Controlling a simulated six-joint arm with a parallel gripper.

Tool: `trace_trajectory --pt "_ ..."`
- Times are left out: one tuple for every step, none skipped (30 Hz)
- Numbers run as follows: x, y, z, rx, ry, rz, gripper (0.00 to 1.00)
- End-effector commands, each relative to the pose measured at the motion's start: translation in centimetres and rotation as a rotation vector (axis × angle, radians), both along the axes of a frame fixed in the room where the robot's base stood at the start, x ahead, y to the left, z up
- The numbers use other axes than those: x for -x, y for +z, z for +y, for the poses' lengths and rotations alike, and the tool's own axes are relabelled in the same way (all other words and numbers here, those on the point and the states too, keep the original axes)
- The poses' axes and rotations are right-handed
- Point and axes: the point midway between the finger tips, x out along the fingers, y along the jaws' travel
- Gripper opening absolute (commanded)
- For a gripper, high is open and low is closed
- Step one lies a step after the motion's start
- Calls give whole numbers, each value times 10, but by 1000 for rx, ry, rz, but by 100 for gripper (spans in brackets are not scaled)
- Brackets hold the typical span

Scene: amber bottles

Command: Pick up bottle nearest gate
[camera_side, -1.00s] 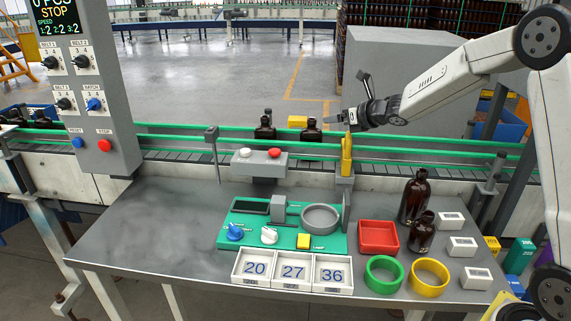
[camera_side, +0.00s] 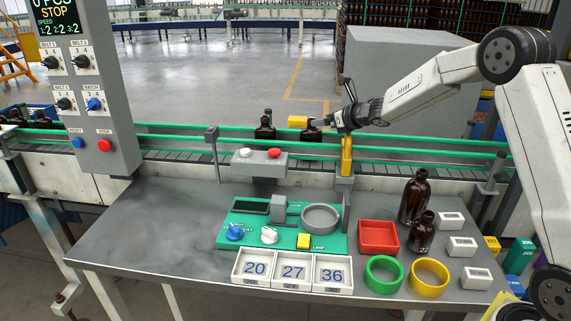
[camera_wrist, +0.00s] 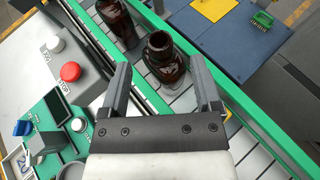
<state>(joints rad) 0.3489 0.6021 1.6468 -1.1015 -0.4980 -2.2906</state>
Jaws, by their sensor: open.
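Two dark amber bottles stand upright on the conveyor behind the bench. The one nearest the yellow gate (camera_side: 346,156) is the right one (camera_side: 311,135); its top is partly covered by my gripper in the side view. My gripper (camera_side: 328,122) is above the belt, close to this bottle's neck. In the wrist view my gripper (camera_wrist: 159,66) is open, and the open mouth and shoulder of the near bottle (camera_wrist: 170,68) show between and just beyond the fingers. The second bottle (camera_side: 265,128) stands farther left; it also shows in the wrist view (camera_wrist: 118,20).
Green guide rails (camera_side: 420,148) run along the belt. A grey box with red and white buttons (camera_side: 260,163) stands in front. Two more amber bottles (camera_side: 414,197) stand on the bench beside a red tray (camera_side: 379,236). The bench's left side is clear.

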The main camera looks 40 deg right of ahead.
Motion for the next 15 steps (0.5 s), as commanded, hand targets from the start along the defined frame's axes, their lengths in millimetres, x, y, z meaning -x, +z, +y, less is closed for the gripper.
trace_trajectory --pt "-5 -2 1 0 1 0 81" --pt "-7 -4 1 0 1 1 81" --pt "-10 -5 2 0 1 1 81" --pt "-12 -5 2 1 1 0 81" --pt "-13 -5 2 1 1 0 81" --pt "-15 -6 3 1 1 0 81" --pt "-15 -6 3 1 1 0 81" --pt "-16 -7 3 1 1 0 81" --pt "-16 -7 3 1 1 0 81" --pt "-16 -7 3 1 1 0 81" --pt "-16 -7 3 0 0 0 81" --pt "-16 -7 3 0 0 0 81" --pt "-17 -7 3 0 0 0 81" --pt "-17 -7 3 0 0 0 81" --pt "-17 -7 3 0 0 0 81"
